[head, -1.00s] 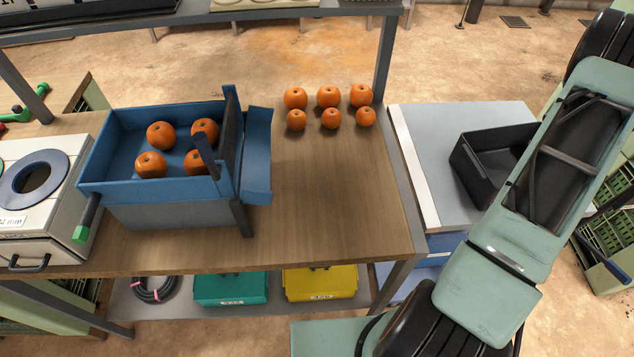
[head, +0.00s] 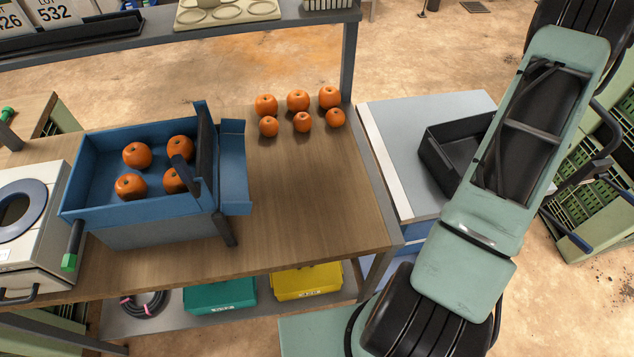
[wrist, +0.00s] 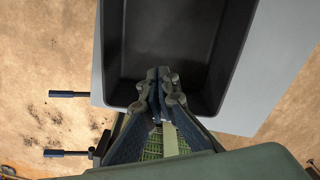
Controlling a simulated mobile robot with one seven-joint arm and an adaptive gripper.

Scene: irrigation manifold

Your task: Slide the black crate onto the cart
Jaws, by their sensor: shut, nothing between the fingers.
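The black crate (head: 438,160) is an open, empty tray on the light grey top (head: 400,125) of a low unit beside the wooden bench. This unit is probably the cart. The crate stands clear of the pale strip on the unit's left edge, and my arm hides its right part. The crate (wrist: 115,50) and grey top (wrist: 262,70) also show in the wrist view. My gripper (wrist: 159,76) is shut and empty, its tips overlapping the crate's near wall. I cannot tell whether they touch it. My arm hides the gripper in the head view.
The wooden bench (head: 310,200) holds a blue bin (head: 150,210) with oranges and several loose oranges (head: 298,100). Blue handles (wrist: 68,94) jut out left of the grey top in the wrist view. Green slatted crates (head: 585,215) stand at the right. Open floor lies behind.

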